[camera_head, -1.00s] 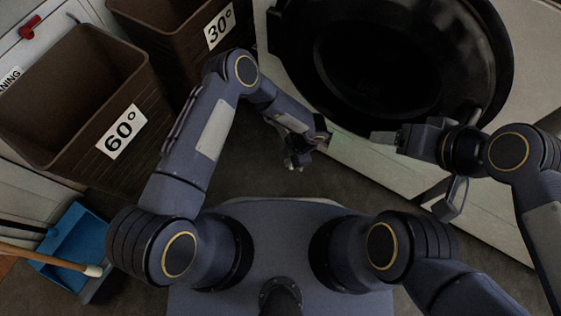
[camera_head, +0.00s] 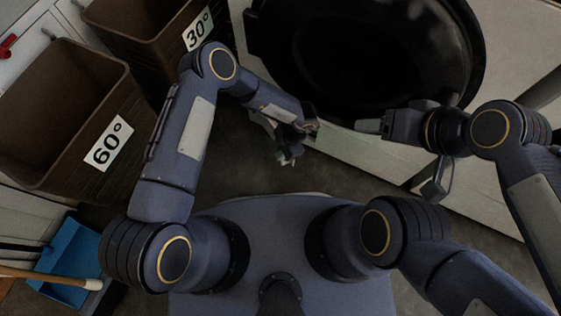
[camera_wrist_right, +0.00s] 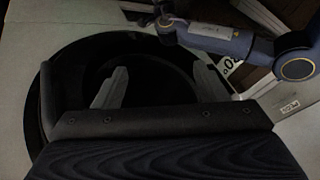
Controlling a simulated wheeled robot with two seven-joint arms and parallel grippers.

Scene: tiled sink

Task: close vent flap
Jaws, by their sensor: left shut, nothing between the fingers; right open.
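I cannot make out a separate vent flap in these views. A white machine (camera_head: 370,155) with a large, dark round opening (camera_head: 365,60) fills the upper right of the head view. My left gripper (camera_head: 288,158) is shut and empty, pointing down over the floor in front of the machine. My right gripper (camera_head: 362,126) is at the lower rim of the round opening. In the right wrist view its two fingers (camera_wrist_right: 160,88) are spread apart before the dark opening (camera_wrist_right: 85,75), with nothing seen between them. Whether they touch the machine I cannot tell.
A brown bin marked 60° (camera_head: 55,150) and another marked 30° (camera_head: 150,35) stand at the left, beside my left arm. A blue dustpan (camera_head: 65,262) with a wooden handle (camera_head: 50,277) lies at lower left. Dark floor (camera_head: 255,180) is free between my base and the machine.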

